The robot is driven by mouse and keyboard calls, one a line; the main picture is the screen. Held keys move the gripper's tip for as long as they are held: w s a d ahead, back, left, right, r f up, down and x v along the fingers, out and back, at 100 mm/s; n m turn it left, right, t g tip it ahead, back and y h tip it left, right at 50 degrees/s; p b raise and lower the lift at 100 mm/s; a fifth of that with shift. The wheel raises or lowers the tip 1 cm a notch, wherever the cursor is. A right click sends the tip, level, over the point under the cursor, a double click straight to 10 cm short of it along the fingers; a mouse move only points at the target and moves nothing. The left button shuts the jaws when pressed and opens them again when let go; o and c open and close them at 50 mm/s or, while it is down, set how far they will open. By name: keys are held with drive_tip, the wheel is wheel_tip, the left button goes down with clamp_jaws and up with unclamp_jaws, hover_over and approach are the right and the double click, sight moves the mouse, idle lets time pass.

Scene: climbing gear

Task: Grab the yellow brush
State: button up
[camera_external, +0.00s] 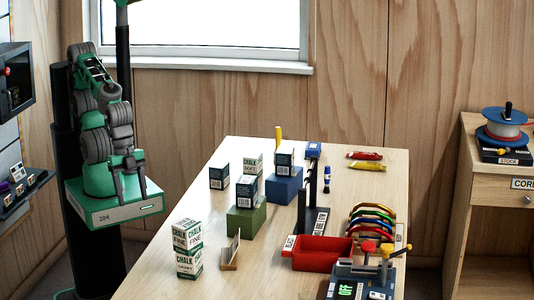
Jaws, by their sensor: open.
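A thin upright yellow object (278,133), which looks like the yellow brush's handle, stands at the far side of the wooden table. Its lower part is hidden behind a chalk box (284,158), so I cannot see bristles. My arm is folded above my own base at the left. My gripper (131,181) appears low at the front of the folded arm, small in the picture. It is open and well away from the table and the yellow object. No object shows in it.
Several chalk boxes stand on the table (165,268), some on a green block (246,221) and a blue block (283,188). A dark upright stand (308,190), a red tray (322,254), colored curved pieces (374,218) and a device reading OFF (346,291) occupy the right.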

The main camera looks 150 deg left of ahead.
drive_tip(key=c, duration=0.3)
